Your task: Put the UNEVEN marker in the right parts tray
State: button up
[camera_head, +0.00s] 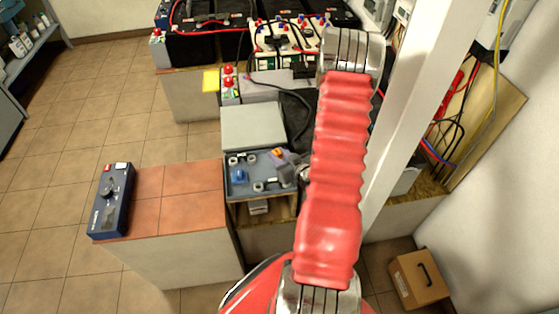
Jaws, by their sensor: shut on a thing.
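My gripper (280,158) is low over the right part of an open blue-grey tray (238,187). It is shut on a small orange-yellow thing (278,152), which shows only in part at the fingertips. I cannot read any word on it, so I cannot tell if it is the UNEVEN marker. The tray holds several pale ring-shaped parts and a small blue piece (239,176). My red arm hides what lies to the right of the tray. I cannot tell if the held thing touches the tray.
A light grey flat-topped box (253,127) stands just behind the tray. Batteries with red and black cables stand at the back. A brown case (418,279) is on the floor at right.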

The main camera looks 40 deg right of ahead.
jog(key=shift+f, duration=1.8)
jog(key=shift+f, duration=0.1)
jog(key=o, duration=1)
jog(key=v, duration=1.2)
